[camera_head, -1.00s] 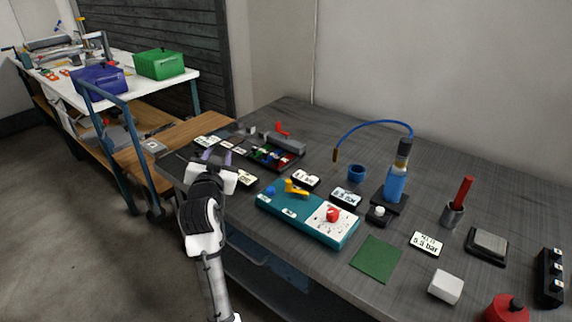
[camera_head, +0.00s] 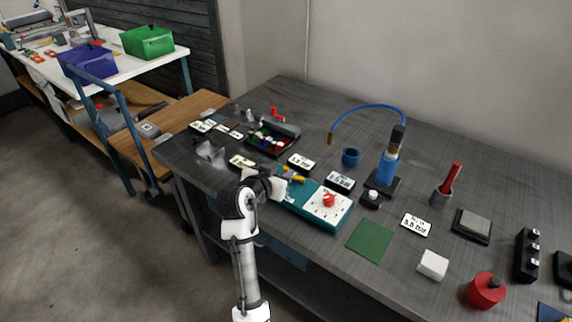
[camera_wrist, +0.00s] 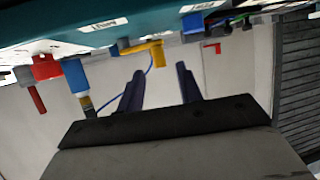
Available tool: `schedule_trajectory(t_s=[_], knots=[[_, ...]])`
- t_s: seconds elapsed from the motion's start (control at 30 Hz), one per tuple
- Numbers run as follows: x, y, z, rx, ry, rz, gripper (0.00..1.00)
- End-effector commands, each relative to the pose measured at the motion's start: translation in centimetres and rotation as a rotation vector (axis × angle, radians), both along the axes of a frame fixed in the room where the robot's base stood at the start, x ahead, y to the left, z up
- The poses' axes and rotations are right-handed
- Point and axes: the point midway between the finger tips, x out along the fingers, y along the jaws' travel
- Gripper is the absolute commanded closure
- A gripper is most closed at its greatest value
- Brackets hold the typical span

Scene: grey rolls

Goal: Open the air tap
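A teal panel box (camera_head: 312,210) lies on the grey bench, with a white dial plate and a red knob (camera_head: 328,200) on its right part. A yellow lever (camera_head: 293,179), which looks like the air tap, sits on its far left part. My gripper (camera_head: 279,183) is at the left end of the box, close to the lever, and hides that end. In the wrist view, which is upside down, the yellow lever (camera_wrist: 150,49) is just beyond my open, empty fingers (camera_wrist: 157,78). I cannot tell whether the fingers touch it.
A blue cylinder with a hose (camera_head: 388,168), a small black block with a white button (camera_head: 371,199) and label plates stand near the box. A tray of coloured parts (camera_head: 272,139) is at the back left. A green mat (camera_head: 369,240) lies bare to the right.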

Motion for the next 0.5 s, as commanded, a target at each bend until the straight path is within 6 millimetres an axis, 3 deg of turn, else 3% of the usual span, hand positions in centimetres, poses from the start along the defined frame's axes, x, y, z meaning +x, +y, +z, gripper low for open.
schedule_trajectory(t_s=[0.2,0.5], knots=[[2.9,-1.4,-1.1,0.001,0.000,0.000,0.65],[3.9,-1.9,-1.8,0.002,-0.001,0.000,0.65]])
